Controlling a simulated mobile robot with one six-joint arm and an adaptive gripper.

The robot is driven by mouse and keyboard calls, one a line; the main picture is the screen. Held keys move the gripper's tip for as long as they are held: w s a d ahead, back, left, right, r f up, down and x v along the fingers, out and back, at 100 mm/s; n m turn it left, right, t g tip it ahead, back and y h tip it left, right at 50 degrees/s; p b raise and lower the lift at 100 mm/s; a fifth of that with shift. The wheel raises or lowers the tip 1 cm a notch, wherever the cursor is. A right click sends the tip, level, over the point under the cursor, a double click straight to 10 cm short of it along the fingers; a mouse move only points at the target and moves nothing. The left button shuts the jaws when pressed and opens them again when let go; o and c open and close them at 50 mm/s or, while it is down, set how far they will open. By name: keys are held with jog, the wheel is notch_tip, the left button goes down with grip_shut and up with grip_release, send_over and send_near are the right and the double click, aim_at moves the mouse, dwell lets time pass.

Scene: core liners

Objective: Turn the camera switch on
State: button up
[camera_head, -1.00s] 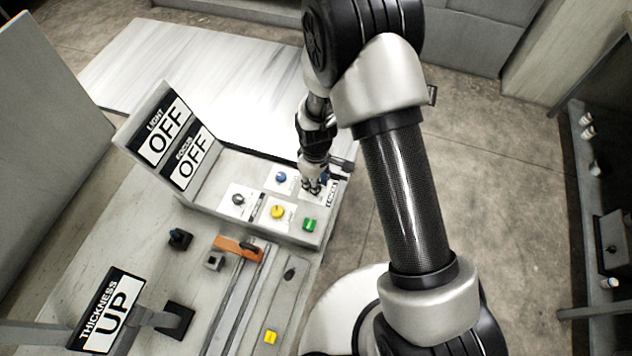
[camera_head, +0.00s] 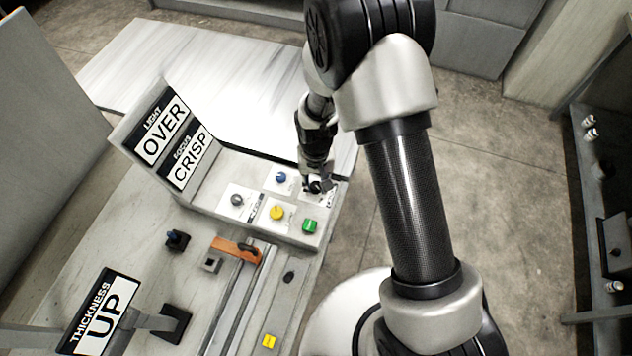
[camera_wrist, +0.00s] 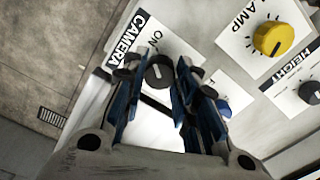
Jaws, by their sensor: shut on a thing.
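The camera switch is a dark round knob (camera_wrist: 159,74) on a white plate marked CAMERA (camera_wrist: 130,38), with ON printed beside it in the wrist view. My gripper (camera_wrist: 156,70) is shut on this knob, with one blue-and-black finger on each side. In the head view my gripper (camera_head: 317,186) is down at the far right corner of the control box and covers most of the switch. The light display (camera_head: 160,131) reads OVER and the focus display (camera_head: 189,160) reads CRISP.
Close to my gripper are a blue knob (camera_head: 281,177), a yellow knob (camera_head: 277,213), a grey knob (camera_head: 237,200) and a green button (camera_head: 309,226). A thickness sign (camera_head: 101,313) reading UP stands at the lower left. Open floor (camera_head: 500,160) lies to the right.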

aim_at(316, 185)
jog(key=shift+m, duration=0.9)
jog(key=o, duration=1)
jog(key=shift+o, duration=0.2)
notch_tip(316, 185, up, 12)
jog(key=shift+r, duration=0.1)
